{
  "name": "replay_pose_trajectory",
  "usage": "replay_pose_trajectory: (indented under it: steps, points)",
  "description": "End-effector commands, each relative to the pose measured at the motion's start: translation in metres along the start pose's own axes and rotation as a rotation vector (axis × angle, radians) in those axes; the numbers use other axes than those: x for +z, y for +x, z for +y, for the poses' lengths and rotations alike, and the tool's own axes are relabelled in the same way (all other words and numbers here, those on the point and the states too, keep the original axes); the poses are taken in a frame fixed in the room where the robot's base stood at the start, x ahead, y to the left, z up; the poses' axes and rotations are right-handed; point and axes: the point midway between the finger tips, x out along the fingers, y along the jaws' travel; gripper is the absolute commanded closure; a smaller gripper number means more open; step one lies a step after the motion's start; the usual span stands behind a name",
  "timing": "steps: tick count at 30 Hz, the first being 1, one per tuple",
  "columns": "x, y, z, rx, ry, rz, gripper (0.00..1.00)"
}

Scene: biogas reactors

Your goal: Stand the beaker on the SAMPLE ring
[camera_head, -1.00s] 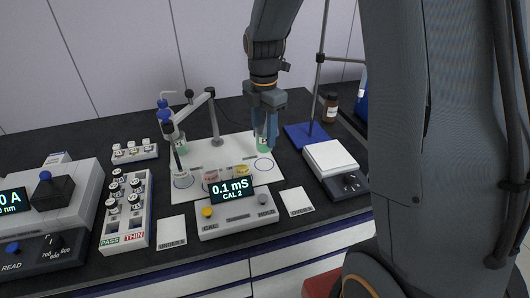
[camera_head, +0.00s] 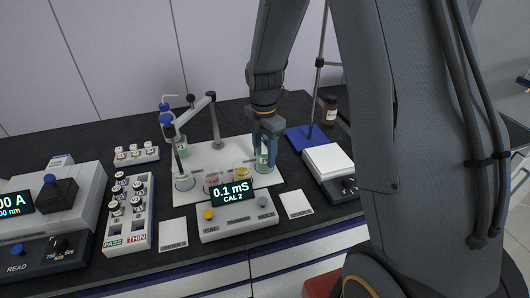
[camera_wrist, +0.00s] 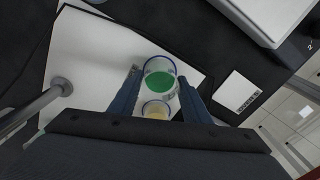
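The beaker (camera_head: 262,161), clear with green liquid and a label, stands or hovers at the right end of the white mat (camera_head: 207,156), where a blue ring is drawn. I cannot tell whether its base touches the mat. My gripper (camera_head: 265,150) points down with one finger on each side of the beaker and appears shut on it. In the wrist view the beaker (camera_wrist: 163,80) shows its green liquid between the two fingertips (camera_wrist: 160,76). The ring is mostly hidden by the beaker. A second ring (camera_head: 184,183) lies at the mat's left.
Cups with pink (camera_head: 211,179) and yellow (camera_head: 242,173) contents stand close left of the beaker. The meter (camera_head: 238,218) reading 0.1 mS is in front. A jointed probe arm (camera_head: 196,110) rises behind left; a balance (camera_head: 328,160) and blue stand base (camera_head: 307,138) are right.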

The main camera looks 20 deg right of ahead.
Motion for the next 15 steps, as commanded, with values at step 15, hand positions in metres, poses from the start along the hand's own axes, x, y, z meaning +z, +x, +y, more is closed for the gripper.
replay_pose_trajectory:
  steps: [15]
  points:
    - [0.0002,-0.0090,0.0008,0.002,0.000,-0.001,0.42]
